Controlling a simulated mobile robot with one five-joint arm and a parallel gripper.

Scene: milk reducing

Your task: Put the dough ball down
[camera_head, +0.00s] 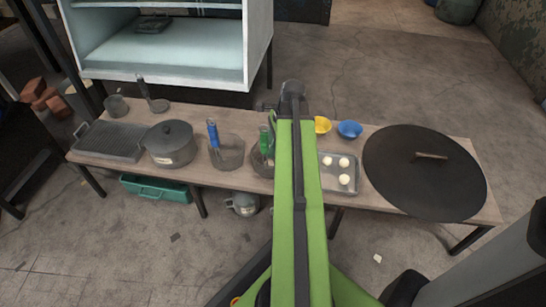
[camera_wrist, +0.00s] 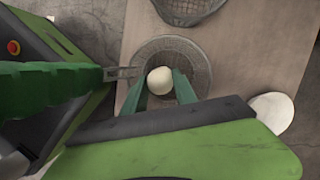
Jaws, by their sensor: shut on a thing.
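My gripper (camera_wrist: 160,80) is shut on a pale round dough ball (camera_wrist: 159,82), held between its two green fingers in the wrist view. In that view the ball lies over the round wire-mesh basket (camera_wrist: 186,52) with a green handle (camera_wrist: 45,86). I cannot tell how high the ball is above the mesh. In the head view the green-handled basket (camera_head: 258,165) stands on the table just left of my arm, which partly covers it. My gripper and the held ball are hidden there behind my green arm. Several more dough balls (camera_head: 344,179) lie on a grey metal tray (camera_head: 328,184).
A blue-handled mesh basket (camera_head: 228,158) and a lidded dark pot (camera_head: 172,150) stand to the left. A griddle (camera_head: 108,143) is further left. Yellow (camera_head: 322,125) and blue (camera_head: 350,129) bowls sit behind the tray. A large black lid (camera_head: 425,185) fills the right end.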

